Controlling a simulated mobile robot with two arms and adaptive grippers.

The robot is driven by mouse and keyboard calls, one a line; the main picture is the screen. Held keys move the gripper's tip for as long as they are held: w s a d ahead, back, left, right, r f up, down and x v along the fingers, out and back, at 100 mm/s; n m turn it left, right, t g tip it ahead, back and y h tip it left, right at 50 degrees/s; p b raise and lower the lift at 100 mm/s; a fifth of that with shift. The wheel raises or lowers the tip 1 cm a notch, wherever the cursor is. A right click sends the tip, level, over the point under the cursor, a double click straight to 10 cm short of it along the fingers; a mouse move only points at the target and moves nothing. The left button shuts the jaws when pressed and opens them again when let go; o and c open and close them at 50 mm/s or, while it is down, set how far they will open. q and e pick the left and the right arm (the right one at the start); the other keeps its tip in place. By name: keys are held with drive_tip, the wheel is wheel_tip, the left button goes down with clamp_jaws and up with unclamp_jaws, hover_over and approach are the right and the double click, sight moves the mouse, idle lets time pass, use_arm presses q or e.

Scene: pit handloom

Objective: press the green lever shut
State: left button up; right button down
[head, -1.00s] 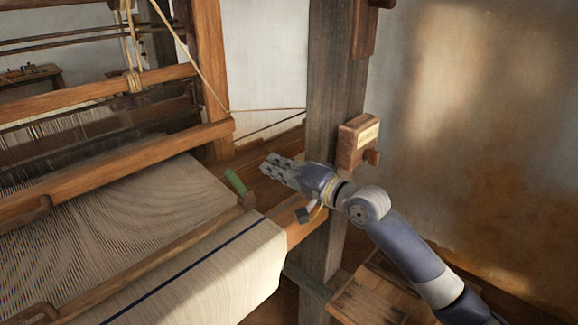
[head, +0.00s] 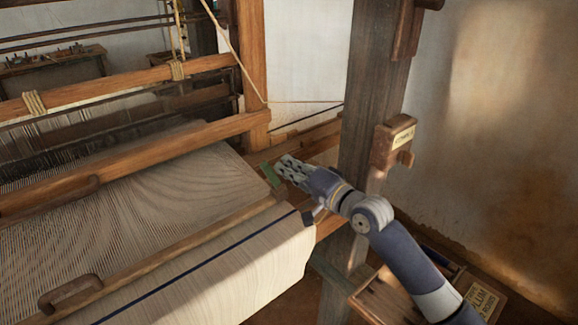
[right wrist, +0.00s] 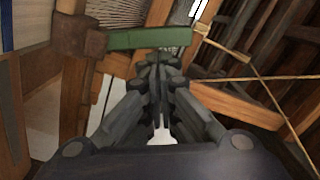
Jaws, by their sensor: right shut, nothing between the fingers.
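The green lever (head: 270,174) stands at the right edge of the loom's cloth, tilted up from the wooden bar. My right gripper (head: 283,167) is shut and empty, with its fingertips right beside the lever on its right side. In the right wrist view the lever (right wrist: 150,38) crosses just beyond the tips of my right gripper (right wrist: 160,60). I cannot tell whether they touch. The lever's left end joins a brown wooden block (right wrist: 78,38). My left gripper is not in view.
The woven cloth (head: 230,270) hangs over the loom's front. A wooden box (head: 385,298) is below. A cord runs near the lever (right wrist: 260,78).

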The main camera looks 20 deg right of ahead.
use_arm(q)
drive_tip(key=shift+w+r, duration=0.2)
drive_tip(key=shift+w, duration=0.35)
use_arm(e)
drive_tip(key=shift+a+n, duration=0.25)
drive_tip(key=shift+n, duration=0.05)
